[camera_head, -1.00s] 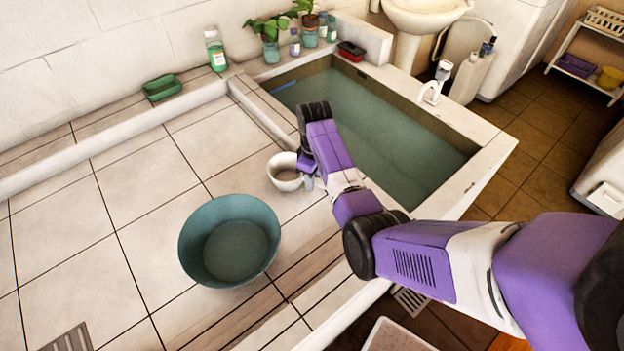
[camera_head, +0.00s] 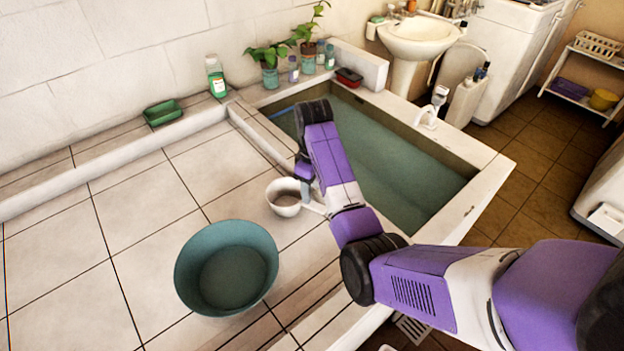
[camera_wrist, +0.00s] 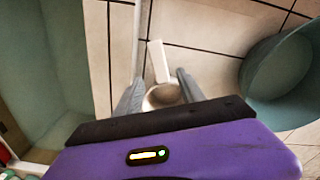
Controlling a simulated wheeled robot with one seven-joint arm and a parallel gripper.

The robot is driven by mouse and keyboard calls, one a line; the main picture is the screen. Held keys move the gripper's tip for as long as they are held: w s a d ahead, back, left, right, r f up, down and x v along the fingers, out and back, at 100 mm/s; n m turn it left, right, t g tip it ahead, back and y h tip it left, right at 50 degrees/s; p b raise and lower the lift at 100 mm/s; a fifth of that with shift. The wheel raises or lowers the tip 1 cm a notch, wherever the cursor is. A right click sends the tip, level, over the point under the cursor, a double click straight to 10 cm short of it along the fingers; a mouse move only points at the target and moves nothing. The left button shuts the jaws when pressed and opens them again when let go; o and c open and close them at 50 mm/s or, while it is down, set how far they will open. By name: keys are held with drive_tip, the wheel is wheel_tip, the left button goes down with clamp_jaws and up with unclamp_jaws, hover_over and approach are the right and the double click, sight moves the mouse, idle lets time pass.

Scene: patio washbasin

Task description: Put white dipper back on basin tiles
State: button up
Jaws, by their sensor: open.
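The white dipper (camera_head: 284,198) sits on the basin tiles (camera_head: 150,215), beside the water-filled basin. Its handle points right and toward the front in the head view. In the wrist view, the dipper's handle (camera_wrist: 157,62) shows between and beyond my fingers, and its bowl is partly hidden by the gripper. My gripper (camera_head: 304,174) is open and empty, just above the dipper. Its two fingers also show in the wrist view (camera_wrist: 160,90), apart from each other on either side of the dipper. Whether a finger touches it cannot be told.
A teal tub (camera_head: 226,268) stands on the tiles in front of the dipper. The water basin (camera_head: 400,165) lies to the right behind a raised rim. A green soap dish (camera_head: 162,113), bottle (camera_head: 216,77) and potted plants line the back ledge. Tiles at left are clear.

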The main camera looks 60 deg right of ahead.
wheel_tip(320, 180, up, 5)
drive_tip(key=shift+f, duration=0.15)
idle(0.6)
